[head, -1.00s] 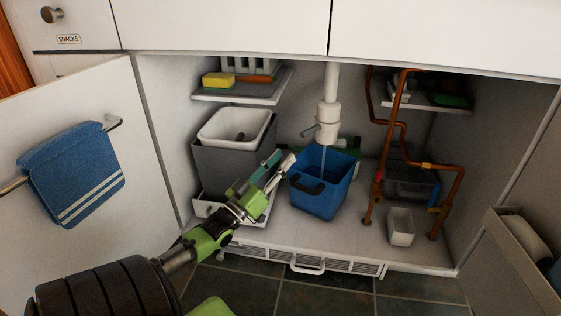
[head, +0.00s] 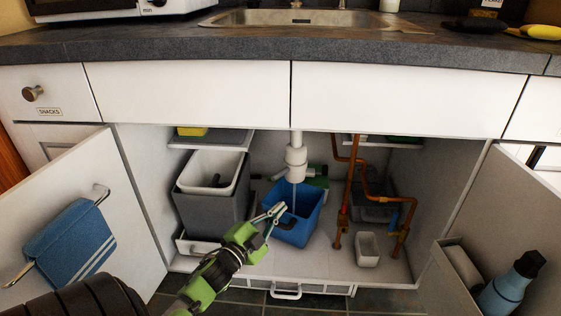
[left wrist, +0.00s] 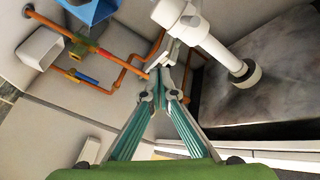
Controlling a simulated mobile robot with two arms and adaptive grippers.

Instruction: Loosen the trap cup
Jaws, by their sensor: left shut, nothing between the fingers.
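The white trap cup (head: 296,156) hangs under the drain pipe inside the open sink cupboard. A thin stream runs from it into the blue bucket (head: 302,230) below. My left gripper (head: 278,210) is shut and empty, in front of the bucket's left side in the head view. In the left wrist view its closed fingertips (left wrist: 164,68) point up the picture towards the white trap and pipe (left wrist: 205,38); I cannot tell whether they touch. The bucket (left wrist: 92,8) shows at the top there. My right gripper is out of view.
A grey bin (head: 207,205) stands left of the bucket. Copper pipes (head: 359,165) and a small white tub (head: 367,249) are to its right. Open doors flank the cupboard, with a blue towel (head: 70,247) left and a blue bottle (head: 509,284) right.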

